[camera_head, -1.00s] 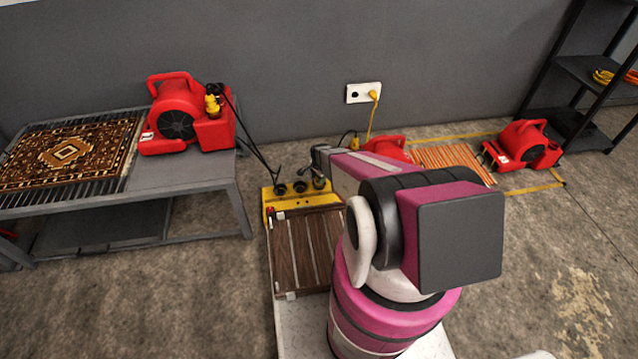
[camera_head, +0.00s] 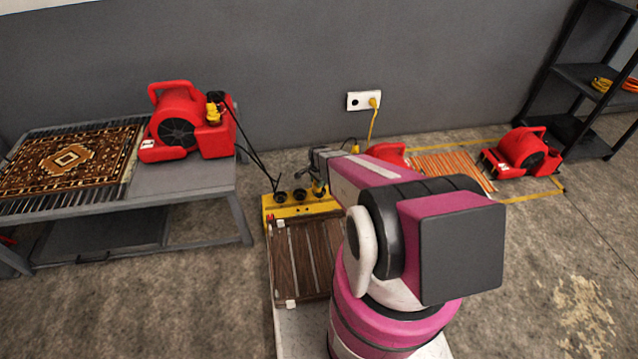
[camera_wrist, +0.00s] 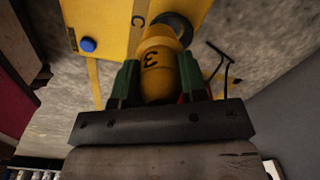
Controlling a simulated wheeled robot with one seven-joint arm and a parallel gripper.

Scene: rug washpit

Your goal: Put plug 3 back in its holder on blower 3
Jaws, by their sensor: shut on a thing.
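The yellow plug marked 3 (camera_wrist: 158,75) is between the green fingers of my gripper (camera_wrist: 157,85) in the wrist view, which is shut on it. Its far end overlaps a round black socket (camera_wrist: 176,28) on the yellow box marked C (camera_wrist: 105,25); I cannot tell whether it is seated. In the head view my gripper (camera_head: 318,178) is over the right end of the yellow power box (camera_head: 285,211). Three red blowers show: on the bench (camera_head: 190,120), partly behind my arm (camera_head: 388,152), and at the right (camera_head: 525,150). I cannot read which is blower 3.
The bench (camera_head: 200,178) at left holds a patterned rug (camera_head: 65,157). A yellow plug (camera_head: 213,114) is on the bench blower. A wall outlet (camera_head: 363,100) has a yellow plug and cord. A dark shelf (camera_head: 590,90) stands at right. Floor at left front is clear.

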